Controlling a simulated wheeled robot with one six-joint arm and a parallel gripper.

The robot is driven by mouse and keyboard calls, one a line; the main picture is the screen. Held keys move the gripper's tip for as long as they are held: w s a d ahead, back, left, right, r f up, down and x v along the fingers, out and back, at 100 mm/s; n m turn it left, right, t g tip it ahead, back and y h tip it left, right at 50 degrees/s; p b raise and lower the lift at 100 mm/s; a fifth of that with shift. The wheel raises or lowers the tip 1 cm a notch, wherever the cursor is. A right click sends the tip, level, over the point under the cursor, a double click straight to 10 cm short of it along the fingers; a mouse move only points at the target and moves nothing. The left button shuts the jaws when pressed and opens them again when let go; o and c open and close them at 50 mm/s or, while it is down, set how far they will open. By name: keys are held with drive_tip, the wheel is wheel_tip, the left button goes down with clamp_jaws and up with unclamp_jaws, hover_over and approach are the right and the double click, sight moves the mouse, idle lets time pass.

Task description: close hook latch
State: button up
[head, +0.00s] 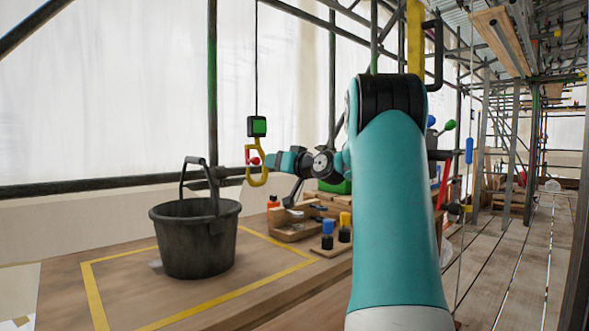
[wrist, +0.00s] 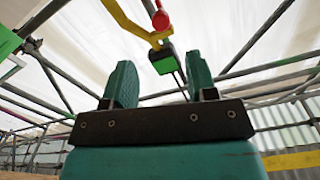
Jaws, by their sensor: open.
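A yellow hook (head: 264,176) hangs on a thin cable below a green and black block (head: 257,126). A small red latch (head: 254,161) shows at the left of the hook; I cannot tell whether it is fully open. My gripper (head: 272,162) is just right of the hook in the head view, its fingers partly overlapped by it. In the wrist view my teal fingers (wrist: 161,72) stand apart with nothing held between them. The yellow hook (wrist: 130,22), red latch knob (wrist: 160,20) and green block (wrist: 163,62) appear beyond the fingertips; contact is not visible.
A black bucket (head: 194,238) with a raised handle stands on the wooden table (head: 60,285), inside a yellow outline, below the hook. A wooden tray (head: 290,232) and blue-topped (head: 327,242) and yellow-topped (head: 345,236) items stand to the right. Scaffold poles rise behind.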

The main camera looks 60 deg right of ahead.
drive_tip(key=v, duration=0.6)
drive_tip(key=shift+s, duration=0.25)
drive_tip(key=w+a+f+n+g+y, duration=0.1)
drive_tip(key=w+a+f+n+y, duration=0.1)
drive_tip(key=a, duration=0.6)
drive_tip(key=w+a+f+n+g+y, duration=0.1)
drive_tip(key=w+a+f+g+y, duration=0.15)
drive_tip(key=a, duration=0.45)
drive_tip(key=w+a+f+n+g+y, duration=0.1)
drive_tip(key=w+a+f+n+y, duration=0.15)
drive_tip(key=a, duration=0.55)
drive_tip(key=s+a+f+n+g+y, duration=0.1)
drive_tip(key=s+a+f+g+y, duration=0.15)
drive_tip(key=a, duration=0.65)
drive_tip(key=s+a+f+n+g+y, duration=0.1)
drive_tip(key=s+a+f+n+g, duration=0.2)
drive_tip(key=a, duration=0.6)
drive_tip(key=s+a+f+n+g+h, duration=0.15)
drive_tip(key=s+a+f+g, duration=0.3)
drive_tip(key=s, duration=0.45)
drive_tip(key=s+a+f+n+g, duration=0.25)
drive_tip(key=s+a+f, duration=0.2)
drive_tip(key=s, duration=0.55)
wheel_tip(320, 180, up, 24)
drive_tip(key=p, duration=2.3)
drive_tip(key=shift+s+a+m, duration=0.25)
drive_tip(key=shift+a+m, duration=0.1)
drive_tip(key=shift+m, duration=0.1)
